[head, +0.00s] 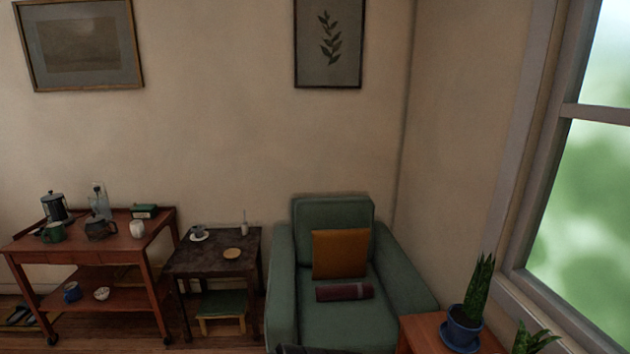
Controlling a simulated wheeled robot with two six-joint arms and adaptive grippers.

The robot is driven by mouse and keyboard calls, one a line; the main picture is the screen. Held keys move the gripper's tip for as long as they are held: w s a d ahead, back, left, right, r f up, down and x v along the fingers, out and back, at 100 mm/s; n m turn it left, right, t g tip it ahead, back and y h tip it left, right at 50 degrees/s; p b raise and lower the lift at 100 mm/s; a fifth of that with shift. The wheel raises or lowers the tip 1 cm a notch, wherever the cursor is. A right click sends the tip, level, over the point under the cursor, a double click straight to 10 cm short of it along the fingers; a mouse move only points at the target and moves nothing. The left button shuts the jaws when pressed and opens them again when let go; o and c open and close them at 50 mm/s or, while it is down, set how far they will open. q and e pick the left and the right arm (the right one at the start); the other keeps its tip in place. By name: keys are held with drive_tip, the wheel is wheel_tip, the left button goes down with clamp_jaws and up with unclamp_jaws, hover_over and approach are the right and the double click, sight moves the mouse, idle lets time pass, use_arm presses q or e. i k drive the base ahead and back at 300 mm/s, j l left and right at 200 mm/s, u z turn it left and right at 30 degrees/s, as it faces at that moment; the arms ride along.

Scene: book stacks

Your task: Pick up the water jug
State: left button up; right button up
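A clear glass vessel (99,202), which looks like the water jug, stands upright at the back of the wooden trolley (150,228) at the left. Its lower part is partly hidden behind a dark teapot (96,229). A dark, tall lidded pot (54,206) stands to its left, with a green mug (53,232) in front of that. Neither of my grippers can be seen in the head view.
A white cup (137,228) and a green box (144,211) share the trolley top. Right of it stand a small dark table (210,262), a low green stool (222,305) and a green armchair (334,212). A potted plant (463,327) is at the lower right.

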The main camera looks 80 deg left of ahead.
sight(100, 202)
drive_tip(key=u, duration=1)
drive_tip(key=j+u, duration=0.1)
drive_tip(key=u, duration=0.9)
drive_tip(key=j+u, duration=0.15)
drive_tip(key=u, duration=0.85)
drive_tip(key=j+u, duration=0.1)
drive_tip(key=u, duration=0.9)
drive_tip(key=i+j, duration=0.2)
drive_tip(key=i, duration=0.25)
drive_tip(key=i+j, duration=0.25)
drive_tip(key=i, duration=0.25)
drive_tip(key=i+j, duration=0.2)
drive_tip(key=i, duration=0.25)
drive_tip(key=i+j, duration=0.25)
drive_tip(key=i, duration=0.25)
drive_tip(key=z, duration=0.2)
drive_tip(key=i+j+z, duration=0.2)
drive_tip(key=j, duration=0.2)
drive_tip(key=i+j+z, duration=0.15)
drive_tip(key=j, duration=0.25)
drive_tip(key=i+j+z, duration=0.2)
drive_tip(key=j, duration=0.2)
drive_tip(key=j+z, duration=0.15)
drive_tip(key=j, duration=0.3)
drive_tip(key=i+j+z, duration=0.2)
drive_tip(key=j, duration=0.3)
